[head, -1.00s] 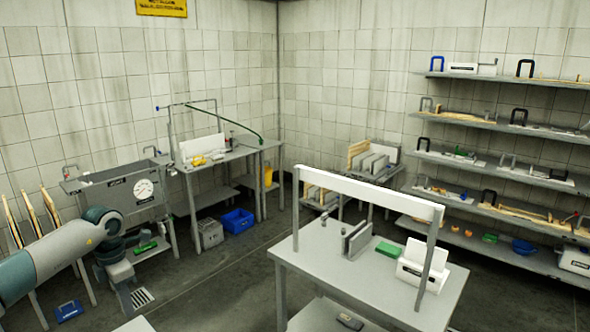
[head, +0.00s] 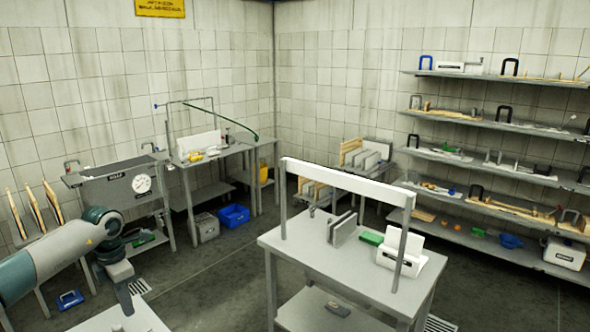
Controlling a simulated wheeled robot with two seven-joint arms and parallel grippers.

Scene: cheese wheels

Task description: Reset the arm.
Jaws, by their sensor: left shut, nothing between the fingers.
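My left arm comes in from the left edge, grey with a dark teal joint, and bends downward at its end. My left gripper (head: 122,302) hangs at the lower left, in front of a grey surface at the bottom edge. It is shut and holds nothing. Its tips are small and close to the bottom of the picture. My right gripper is not in view.
A grey table (head: 310,250) with a white overhead bar, upright grey plates, a green block and a white box stands right of centre. Shelves (head: 500,125) line the right wall. Floor (head: 205,290) between is clear.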

